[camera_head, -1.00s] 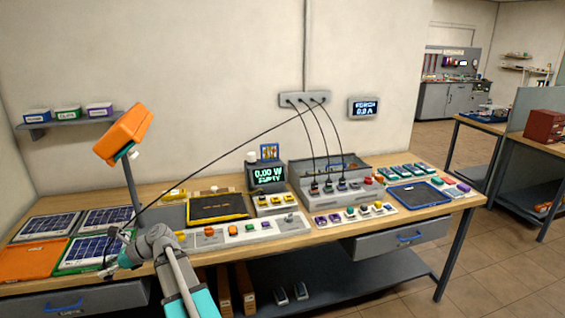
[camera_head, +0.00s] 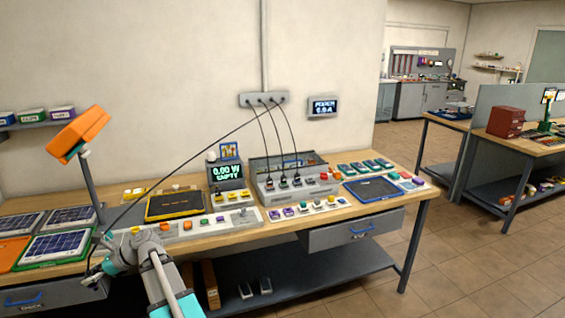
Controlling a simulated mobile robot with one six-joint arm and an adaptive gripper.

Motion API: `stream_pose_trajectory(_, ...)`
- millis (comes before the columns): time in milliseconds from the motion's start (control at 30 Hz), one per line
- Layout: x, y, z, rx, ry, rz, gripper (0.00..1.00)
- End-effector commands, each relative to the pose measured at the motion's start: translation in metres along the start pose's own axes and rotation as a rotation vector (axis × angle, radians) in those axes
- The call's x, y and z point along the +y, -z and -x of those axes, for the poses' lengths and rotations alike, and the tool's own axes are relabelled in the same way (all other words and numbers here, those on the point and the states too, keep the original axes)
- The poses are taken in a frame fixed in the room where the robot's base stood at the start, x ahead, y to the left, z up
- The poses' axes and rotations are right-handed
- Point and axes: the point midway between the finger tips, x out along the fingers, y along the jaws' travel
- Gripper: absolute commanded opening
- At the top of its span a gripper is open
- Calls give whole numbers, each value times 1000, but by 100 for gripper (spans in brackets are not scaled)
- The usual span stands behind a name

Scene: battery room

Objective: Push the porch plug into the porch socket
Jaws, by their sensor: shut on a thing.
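A long black cable runs from the grey wall box (camera_head: 249,100) down left to my gripper (camera_head: 93,270). My gripper is at the bench's front left edge, just right of the green-framed solar panel (camera_head: 58,245). It is shut on a small dark thing at the cable's end, which appears to be a plug; its label cannot be read. A wall display (camera_head: 322,107) right of the wall box has blurred text that may read PORCH. I cannot make out which opening is the porch socket. Other cables from the wall box drop to dark plugs in the grey dock (camera_head: 266,194).
An orange lamp-like head (camera_head: 80,134) on a grey post stands near my arm. A black tray (camera_head: 175,205), a green-lit meter (camera_head: 227,174), a button strip (camera_head: 240,226) and a blue tray (camera_head: 373,189) fill the bench. Floor at right is open.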

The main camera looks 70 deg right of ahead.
Motion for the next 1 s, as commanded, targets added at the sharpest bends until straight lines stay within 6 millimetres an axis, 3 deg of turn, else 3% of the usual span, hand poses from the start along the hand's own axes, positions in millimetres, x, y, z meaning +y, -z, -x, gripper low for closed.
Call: stream_pose_trajectory(1000, -19, 13, 32, 0, 51, -21, 0)
